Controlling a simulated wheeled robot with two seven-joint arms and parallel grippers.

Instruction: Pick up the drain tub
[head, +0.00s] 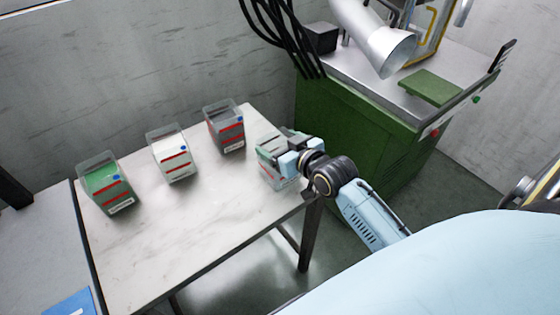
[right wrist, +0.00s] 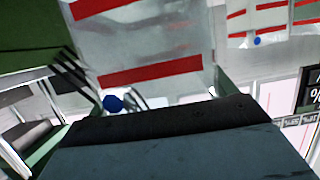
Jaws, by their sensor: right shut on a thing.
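A clear tub with red stripes (head: 278,176) is at the right end of the table, taken here as the drain tub; its label is not readable. My right gripper (head: 284,150) is shut on its upper part from the right and hides some of it. In the right wrist view, the tub's wall (right wrist: 150,45) fills the upper middle, pale and see-through, with two red stripes and a blue dot, close against a dark gripper part. Whether its base touches the table cannot be told. My left gripper is not in view.
Three similar tubs stand left on the table (head: 200,215): grey-filled (head: 226,130), white-filled (head: 170,158) and green-filled (head: 108,188). A green machine cabinet (head: 350,125) stands behind on the right, with black cables (head: 285,40) hanging near. The table front is clear.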

